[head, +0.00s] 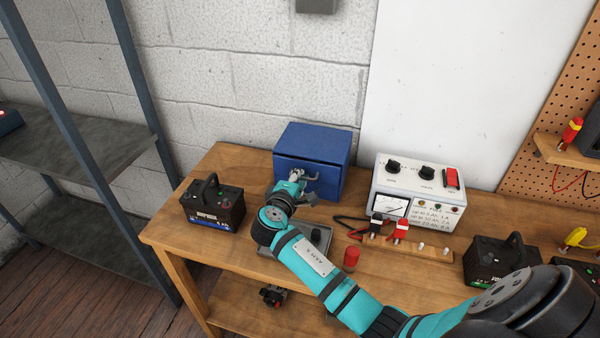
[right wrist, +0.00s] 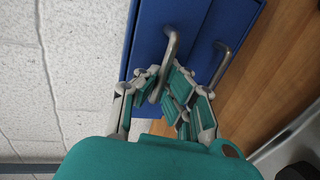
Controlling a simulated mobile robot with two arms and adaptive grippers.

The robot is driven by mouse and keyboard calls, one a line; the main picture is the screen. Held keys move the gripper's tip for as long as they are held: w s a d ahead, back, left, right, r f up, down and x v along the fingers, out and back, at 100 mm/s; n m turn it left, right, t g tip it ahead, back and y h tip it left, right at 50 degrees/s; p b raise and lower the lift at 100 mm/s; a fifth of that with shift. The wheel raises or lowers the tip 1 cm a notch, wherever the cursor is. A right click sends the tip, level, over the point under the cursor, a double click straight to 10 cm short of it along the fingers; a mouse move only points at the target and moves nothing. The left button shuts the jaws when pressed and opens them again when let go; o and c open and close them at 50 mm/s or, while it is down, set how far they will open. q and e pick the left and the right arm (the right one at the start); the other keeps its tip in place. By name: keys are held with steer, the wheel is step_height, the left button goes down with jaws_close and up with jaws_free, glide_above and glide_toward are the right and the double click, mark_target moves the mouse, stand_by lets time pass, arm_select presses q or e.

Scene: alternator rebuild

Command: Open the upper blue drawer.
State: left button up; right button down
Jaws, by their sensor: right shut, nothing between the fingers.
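The blue drawer cabinet (head: 315,142) stands on the workbench against the wall. My right gripper (head: 302,184) is at its front and hides part of it. In the right wrist view the cabinet appears turned sideways, with the upper drawer's grey bar handle (right wrist: 172,45) on the wall side and the lower handle (right wrist: 222,62) nearer the bench. The right gripper's fingers (right wrist: 165,78) are shut at the upper handle, with nothing gripped between them. The handle's near end overlaps the fingers; I cannot tell whether they touch. My left gripper is out of view.
A black battery (head: 212,205) stands left of the cabinet. A white charger (head: 415,190) with clamps stands to the right. A grey tray (head: 318,240) lies in front, partly under my arm, and a red cylinder (head: 351,257) stands beside it. The wooden bench (head: 225,160) has some bare room.

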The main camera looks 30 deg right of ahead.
steer(key=v, duration=0.3)
steer(key=f+v, duration=0.1)
steer(key=v, duration=0.2)
steer(key=p+v, duration=0.1)
steer(key=v, duration=0.2)
steer(key=shift+s+a+f, duration=0.3)
steer(key=shift+s+f, duration=0.05)
steer(key=shift+w, duration=0.1)
steer(key=c, duration=1.4)
jaws_free()
steer(key=shift+f, duration=0.1)
steer(key=v, duration=1.2)
